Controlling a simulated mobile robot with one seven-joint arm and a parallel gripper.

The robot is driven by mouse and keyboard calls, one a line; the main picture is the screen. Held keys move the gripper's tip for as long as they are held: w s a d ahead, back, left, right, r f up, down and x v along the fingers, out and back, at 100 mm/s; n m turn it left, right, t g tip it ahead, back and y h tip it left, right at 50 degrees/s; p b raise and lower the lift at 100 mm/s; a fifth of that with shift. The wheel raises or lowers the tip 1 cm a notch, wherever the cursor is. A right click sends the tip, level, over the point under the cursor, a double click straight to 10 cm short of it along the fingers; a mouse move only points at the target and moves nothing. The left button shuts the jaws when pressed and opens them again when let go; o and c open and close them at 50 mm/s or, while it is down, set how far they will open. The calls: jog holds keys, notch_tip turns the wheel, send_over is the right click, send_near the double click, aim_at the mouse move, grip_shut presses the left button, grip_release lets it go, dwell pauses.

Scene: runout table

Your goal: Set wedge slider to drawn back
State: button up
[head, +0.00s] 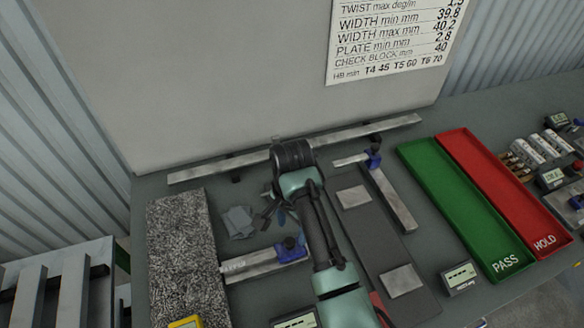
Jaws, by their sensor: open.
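My arm reaches up the middle of the head view, and my gripper (272,213) hangs at its far end, small and partly hidden by the arm. It is open, with nothing visible between its fingers. Just left of it lie small grey metal plates (238,222). Below it, a metal bar (252,263) carries a blue fitting (291,247), apart from the gripper. A second blue fitting (373,159) sits at the top of another metal bar (391,200), to the right of my arm. I cannot tell which part is the wedge slider or how it is set.
A long rail (215,170) runs along the back of the table. A speckled slab (180,255) lies at left. A dark board with pale plates (404,281), a green PASS tray (440,185) and a red HOLD tray (490,180) lie at right. A display box (460,277) stands near the front.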

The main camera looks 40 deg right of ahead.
aim_at(292, 241)
notch_tip(292, 241, up, 8)
jog(key=p, duration=0.1)
jog(key=shift+r, duration=0.2)
dwell(0.5)
